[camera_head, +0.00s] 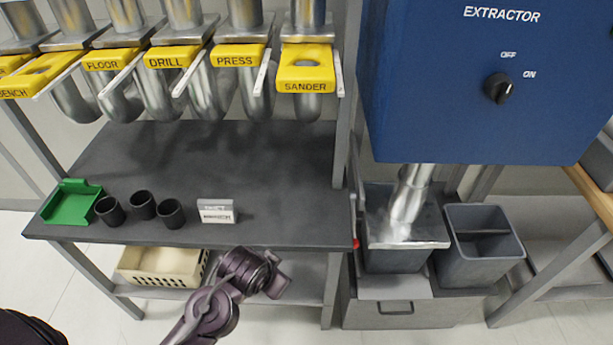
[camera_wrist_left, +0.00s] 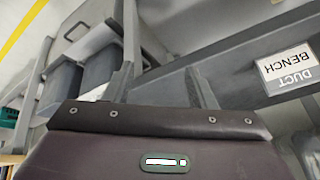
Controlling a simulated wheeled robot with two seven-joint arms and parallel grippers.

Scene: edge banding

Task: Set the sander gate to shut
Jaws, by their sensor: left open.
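The sander gate (camera_head: 305,78) is a yellow plate lettered SANDER, on the rightmost duct below the metal pipes. It sticks out toward me, with its oval opening showing, as on the bench gate at far left. The floor, drill and press gates show no such opening. My left gripper (camera_head: 275,272) is in front of the bench's front edge, low and well below the sander gate, touching nothing I can see. In the left wrist view its jaws (camera_wrist_left: 162,88) are apart and empty. My right gripper is in neither view.
The press gate (camera_head: 238,56) is just left of the sander gate; a post (camera_head: 347,120) and blue extractor box (camera_head: 480,125) are to its right. On the dark bench (camera_head: 270,170) stand a green tray (camera_head: 72,205), black cups (camera_head: 142,205) and a label card (camera_head: 216,211).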

